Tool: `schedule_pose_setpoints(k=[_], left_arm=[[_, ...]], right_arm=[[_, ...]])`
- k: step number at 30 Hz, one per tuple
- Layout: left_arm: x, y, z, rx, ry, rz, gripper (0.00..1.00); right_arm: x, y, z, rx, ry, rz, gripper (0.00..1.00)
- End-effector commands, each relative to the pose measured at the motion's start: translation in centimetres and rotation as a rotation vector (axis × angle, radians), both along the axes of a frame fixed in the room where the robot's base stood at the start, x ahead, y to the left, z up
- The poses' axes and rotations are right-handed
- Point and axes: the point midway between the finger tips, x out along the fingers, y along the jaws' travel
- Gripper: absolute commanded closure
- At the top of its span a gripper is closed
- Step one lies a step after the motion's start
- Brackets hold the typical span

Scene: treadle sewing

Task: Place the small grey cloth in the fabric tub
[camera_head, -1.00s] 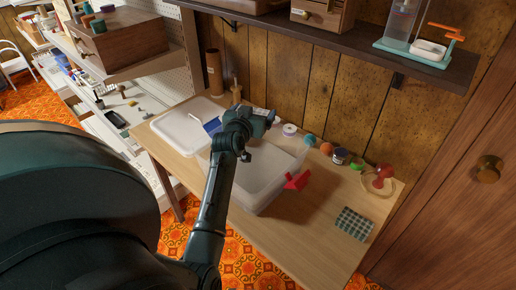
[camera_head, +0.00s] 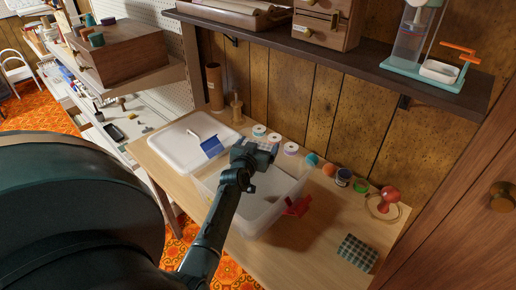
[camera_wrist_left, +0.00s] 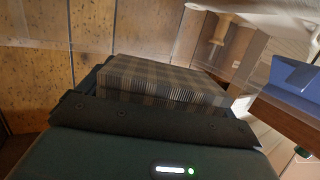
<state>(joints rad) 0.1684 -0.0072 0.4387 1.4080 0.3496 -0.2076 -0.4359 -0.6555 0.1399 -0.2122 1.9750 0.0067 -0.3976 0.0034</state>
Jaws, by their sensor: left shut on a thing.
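My left gripper (camera_head: 264,150) is over the back left part of the clear fabric tub (camera_head: 255,224). It is shut on a folded checked cloth (camera_wrist_left: 165,82), which looks grey-brown in the left wrist view. In the head view the arm and gripper hide most of this cloth. The tub stands open on the wooden table, and the arm crosses in front of its left side. I cannot tell how far the cloth is above the tub's rim. My right gripper is not in view.
Spools (camera_head: 291,149) and a pincushion line the wall. A green checked cloth (camera_head: 357,252) lies front right. A shelf overhangs the back.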

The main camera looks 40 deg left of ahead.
Motion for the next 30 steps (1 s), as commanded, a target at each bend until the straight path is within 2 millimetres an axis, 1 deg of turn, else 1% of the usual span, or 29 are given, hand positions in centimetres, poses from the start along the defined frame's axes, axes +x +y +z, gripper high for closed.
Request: schedule_pose_setpoints(k=[2,9,18,24,25,28,30], left_arm=[[0.0,0.1,-0.6,0.001,0.000,0.001,0.31],[0.0,0.0,-0.6,0.001,-0.001,0.001,0.31],[0.0,0.0,-1.5,0.002,-0.001,0.001,0.31],[0.0,0.0,-1.9,0.002,0.001,0.000,0.31],[0.0,0.0,-1.9,0.002,0.002,0.000,0.08],[-0.1,0.0,-2.0,0.000,0.003,0.000,0.00],[-0.1,0.0,-2.1,0.000,0.004,0.000,0.00]], right_arm=[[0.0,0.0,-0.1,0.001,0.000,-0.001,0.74],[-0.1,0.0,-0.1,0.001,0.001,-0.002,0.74],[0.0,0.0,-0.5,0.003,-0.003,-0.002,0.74],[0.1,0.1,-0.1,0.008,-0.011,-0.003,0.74],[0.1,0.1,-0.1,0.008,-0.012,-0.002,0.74],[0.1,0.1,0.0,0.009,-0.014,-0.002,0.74],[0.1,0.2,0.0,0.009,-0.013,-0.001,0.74]])
